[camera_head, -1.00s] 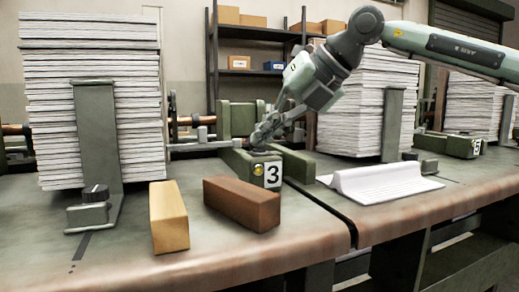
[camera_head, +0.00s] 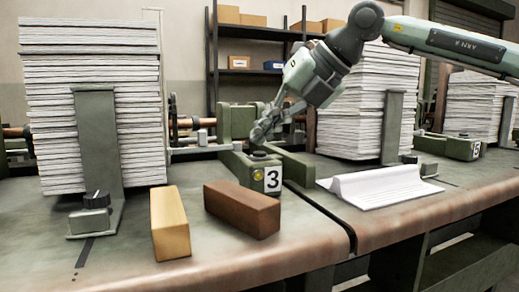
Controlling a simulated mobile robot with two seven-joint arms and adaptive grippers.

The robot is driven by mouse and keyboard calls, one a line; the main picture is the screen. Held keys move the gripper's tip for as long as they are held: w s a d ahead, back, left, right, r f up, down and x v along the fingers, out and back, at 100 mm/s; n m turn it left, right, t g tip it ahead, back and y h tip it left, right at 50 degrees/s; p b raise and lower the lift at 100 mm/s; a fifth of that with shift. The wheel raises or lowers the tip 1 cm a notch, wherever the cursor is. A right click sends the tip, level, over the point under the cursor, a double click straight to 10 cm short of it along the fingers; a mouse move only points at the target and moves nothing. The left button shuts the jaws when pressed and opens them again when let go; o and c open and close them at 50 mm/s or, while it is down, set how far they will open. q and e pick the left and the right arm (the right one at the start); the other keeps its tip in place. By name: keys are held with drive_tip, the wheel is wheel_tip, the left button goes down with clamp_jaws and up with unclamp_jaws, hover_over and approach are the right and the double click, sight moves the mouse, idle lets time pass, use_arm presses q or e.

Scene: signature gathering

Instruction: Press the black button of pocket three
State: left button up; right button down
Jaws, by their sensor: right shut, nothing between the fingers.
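Pocket three is the green metal unit with a white plate marked 3 (camera_head: 272,179) at the bench's middle. Its round black button (camera_head: 259,155) shows on top of the front block, with a small yellowish lamp (camera_head: 258,174) on the front face. My right gripper (camera_head: 259,138) comes down from the upper right, shut and empty. Its fingertips are just above and slightly behind the button and look apart from it. My left gripper is not in view.
A tan block (camera_head: 169,222) and a brown block (camera_head: 242,208) lie in front of pocket three. Tall paper stacks (camera_head: 92,110) stand left and right (camera_head: 362,105). A folded white paper section (camera_head: 378,185) lies right of the bench gap.

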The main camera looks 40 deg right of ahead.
sight(263, 152)
wheel_tip(263, 152, up, 5)
drive_tip(key=p, duration=0.4)
idle(0.9)
